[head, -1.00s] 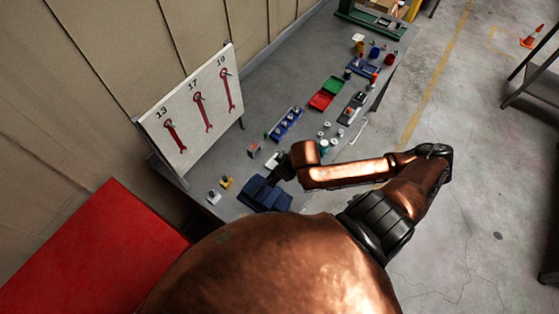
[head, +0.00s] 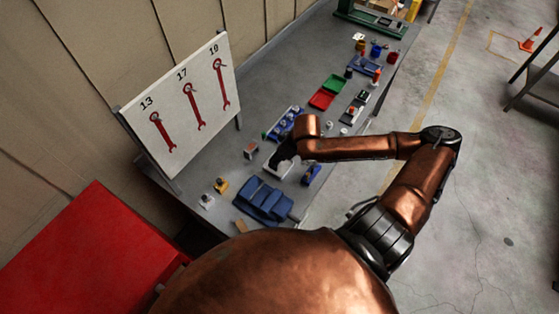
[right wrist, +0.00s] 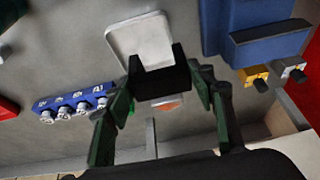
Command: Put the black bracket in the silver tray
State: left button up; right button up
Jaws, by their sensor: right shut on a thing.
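My right gripper (right wrist: 160,84) is shut on the black bracket (right wrist: 160,80), seen between its fingers in the right wrist view. The silver tray (right wrist: 138,38) is a shallow pale tray that looks empty where it shows. The bracket overlaps its near edge in this view and appears to be above it; the height gap cannot be told. In the head view my right gripper (head: 284,153) is over the tray (head: 283,170), covering part of it, and the bracket is hard to make out. My left gripper is not in view.
A blue vise (head: 264,200) stands on the bench (head: 262,90) beside the tray. A blue rack (head: 287,121) with several fittings is on the tray's other side. Small yellow (head: 221,185) and grey (head: 206,201) parts lie near the wrench board (head: 185,105).

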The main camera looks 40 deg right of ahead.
jog(key=f, duration=0.1)
jog(key=w+d+f, duration=0.1)
jog(key=w+f, duration=0.1)
jog(key=shift+d+f, duration=0.2)
jog(key=shift+d, duration=0.2)
notch_tip(320, 180, down, 3)
jog(key=shift+r, duration=0.1)
jog(key=o, duration=1.5)
jog(key=shift+o, duration=0.2)
jog(key=p+v, duration=0.1)
jog(key=v, duration=1.1)
